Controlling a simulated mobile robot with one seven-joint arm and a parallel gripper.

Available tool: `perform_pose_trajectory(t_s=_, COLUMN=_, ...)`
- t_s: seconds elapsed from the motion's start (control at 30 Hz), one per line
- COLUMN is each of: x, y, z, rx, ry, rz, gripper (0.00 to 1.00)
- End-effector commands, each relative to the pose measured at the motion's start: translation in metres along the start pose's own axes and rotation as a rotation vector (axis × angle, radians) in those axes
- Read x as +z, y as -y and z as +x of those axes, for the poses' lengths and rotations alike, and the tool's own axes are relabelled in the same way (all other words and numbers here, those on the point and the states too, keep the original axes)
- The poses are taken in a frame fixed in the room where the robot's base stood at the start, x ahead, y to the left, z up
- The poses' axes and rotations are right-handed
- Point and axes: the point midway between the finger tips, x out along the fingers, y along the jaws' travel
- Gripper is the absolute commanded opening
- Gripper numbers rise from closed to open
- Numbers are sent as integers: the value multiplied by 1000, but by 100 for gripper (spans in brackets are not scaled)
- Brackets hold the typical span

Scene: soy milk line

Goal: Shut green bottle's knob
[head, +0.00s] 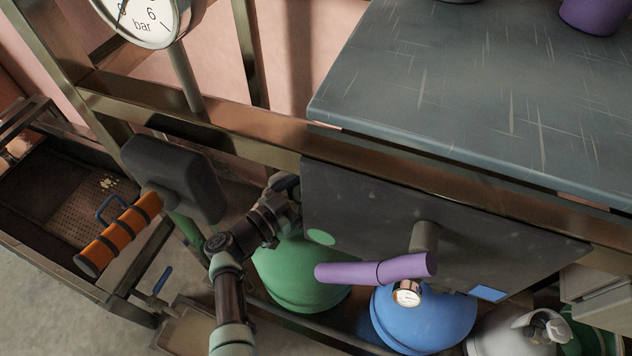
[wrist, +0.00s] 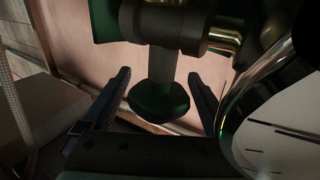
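The green bottle (head: 300,280) stands below the frame in the head view, its top hidden by my arm and a dark panel. In the wrist view, a dark green knob (wrist: 158,103) hangs on a short grey stem from a valve body. My gripper (wrist: 158,74) is open, one finger on each side of the knob, with a visible gap on both sides. In the head view, my wrist (head: 283,190) is close above the green bottle, and the fingers cannot be made out there.
A round gauge (wrist: 285,125) is close to the right finger. The dark panel (head: 350,205) with a purple handle (head: 375,270) borders my wrist. A blue bottle (head: 425,320) stands to the right. An orange handle (head: 118,235) is to the left.

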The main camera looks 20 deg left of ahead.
Motion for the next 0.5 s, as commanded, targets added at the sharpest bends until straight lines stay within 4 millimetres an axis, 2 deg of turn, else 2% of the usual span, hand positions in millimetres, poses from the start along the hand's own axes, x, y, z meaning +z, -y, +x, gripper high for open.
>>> perform_pose_trajectory(t_s=0.33, x=0, y=0, z=-3, rx=0, ry=-1, rz=-2, gripper=96)
perform_pose_trajectory(t_s=0.5, x=-2, y=0, z=-24, rx=-4, ry=-1, rz=-3, gripper=96)
